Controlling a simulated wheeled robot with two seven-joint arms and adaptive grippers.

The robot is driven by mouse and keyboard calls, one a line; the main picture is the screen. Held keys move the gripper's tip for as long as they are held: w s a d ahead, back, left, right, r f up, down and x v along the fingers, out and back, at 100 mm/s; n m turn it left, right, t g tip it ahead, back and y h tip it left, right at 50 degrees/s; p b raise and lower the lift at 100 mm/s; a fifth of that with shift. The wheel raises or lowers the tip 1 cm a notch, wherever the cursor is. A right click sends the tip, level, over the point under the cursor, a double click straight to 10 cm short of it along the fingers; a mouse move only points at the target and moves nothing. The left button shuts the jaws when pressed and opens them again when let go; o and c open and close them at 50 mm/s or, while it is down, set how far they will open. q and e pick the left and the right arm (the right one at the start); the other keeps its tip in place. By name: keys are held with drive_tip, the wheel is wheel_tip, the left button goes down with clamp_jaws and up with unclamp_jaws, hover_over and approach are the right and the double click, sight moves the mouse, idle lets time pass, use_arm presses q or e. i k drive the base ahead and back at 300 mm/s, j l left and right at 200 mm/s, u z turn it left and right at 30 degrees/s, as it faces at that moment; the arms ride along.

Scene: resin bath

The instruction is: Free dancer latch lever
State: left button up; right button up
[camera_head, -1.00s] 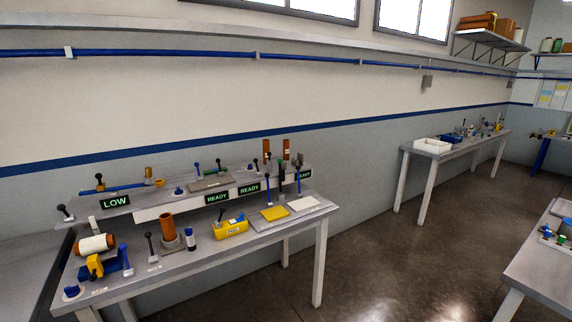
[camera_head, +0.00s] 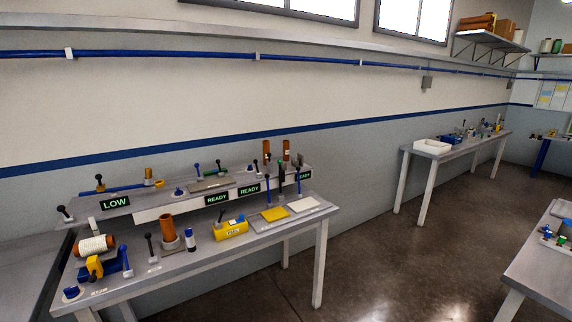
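Neither of my grippers is in view. Several levers stand on the workbench (camera_head: 205,262) at the left, and I cannot tell by label which one is the dancer latch lever. A black-knobbed lever (camera_head: 151,246) stands upright near the middle left of the bench. A blue lever (camera_head: 126,260) stands beside the blue stand that bears a white-wound spool (camera_head: 96,244). Another black-knobbed lever (camera_head: 65,213) leans at the bench's far left. More upright levers, blue (camera_head: 298,180) and dark (camera_head: 282,178), stand at the right end.
A brown cylinder (camera_head: 168,228), a yellow block (camera_head: 232,230) and a yellow plate (camera_head: 274,214) sit on the bench. Green-lettered signs (camera_head: 115,202) line its raised shelf. A second bench (camera_head: 437,148) stands along the wall, another (camera_head: 540,270) at right. Open floor (camera_head: 400,250) lies between.

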sight(61, 209)
drive_tip(key=u, duration=1.55)
